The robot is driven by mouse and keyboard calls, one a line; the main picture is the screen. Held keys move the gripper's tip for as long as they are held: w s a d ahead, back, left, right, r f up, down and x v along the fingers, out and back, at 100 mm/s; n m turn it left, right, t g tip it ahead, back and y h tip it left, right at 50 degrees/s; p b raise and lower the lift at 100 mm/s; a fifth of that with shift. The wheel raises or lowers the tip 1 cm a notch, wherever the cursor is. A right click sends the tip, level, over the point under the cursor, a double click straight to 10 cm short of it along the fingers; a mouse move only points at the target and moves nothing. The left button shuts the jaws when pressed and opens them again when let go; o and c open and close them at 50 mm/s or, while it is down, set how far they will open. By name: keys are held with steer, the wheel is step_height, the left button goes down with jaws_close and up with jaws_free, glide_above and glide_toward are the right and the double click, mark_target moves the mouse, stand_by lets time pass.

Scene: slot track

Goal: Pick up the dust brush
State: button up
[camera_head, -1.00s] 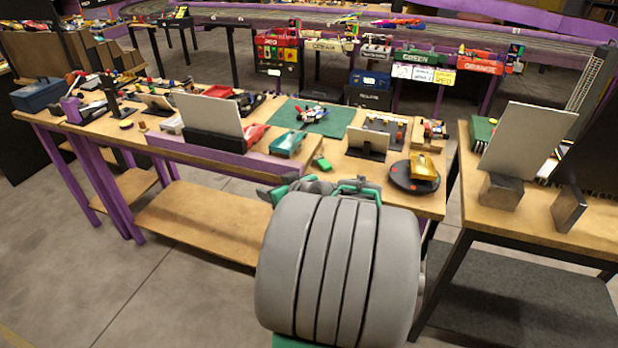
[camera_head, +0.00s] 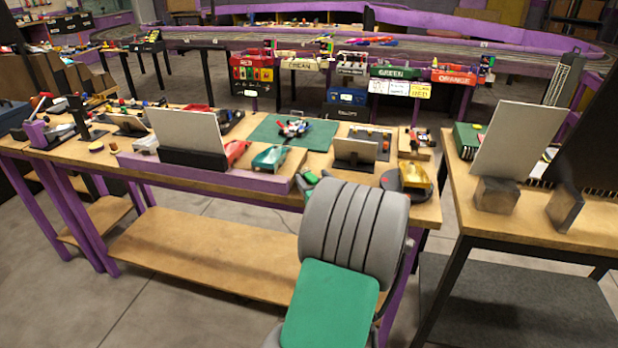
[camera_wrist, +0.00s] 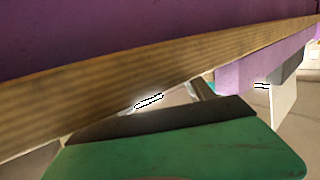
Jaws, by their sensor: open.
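I cannot make out the dust brush for certain in either view; the small items on the workbench (camera_head: 215,270) are too small to tell apart. My gripper shows in the wrist view as a green part with a dark front edge (camera_wrist: 175,135), open, with nothing seen held. It is close to a wooden board edge (camera_wrist: 110,75) with purple behind it. In the head view my grey and green arm stands before the workbench's right part and hides most of the gripper and some of the bench top.
The bench carries a white panel (camera_head: 186,130), a green mat (camera_head: 265,133), a teal car body (camera_head: 271,158) and a yellow car body (camera_head: 413,175). A purple holder (camera_head: 36,134) stands at the left. A second table (camera_head: 455,195) is at the right. Open floor lies in front.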

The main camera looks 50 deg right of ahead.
steer(key=shift+c, duration=0.4)
jaws_close()
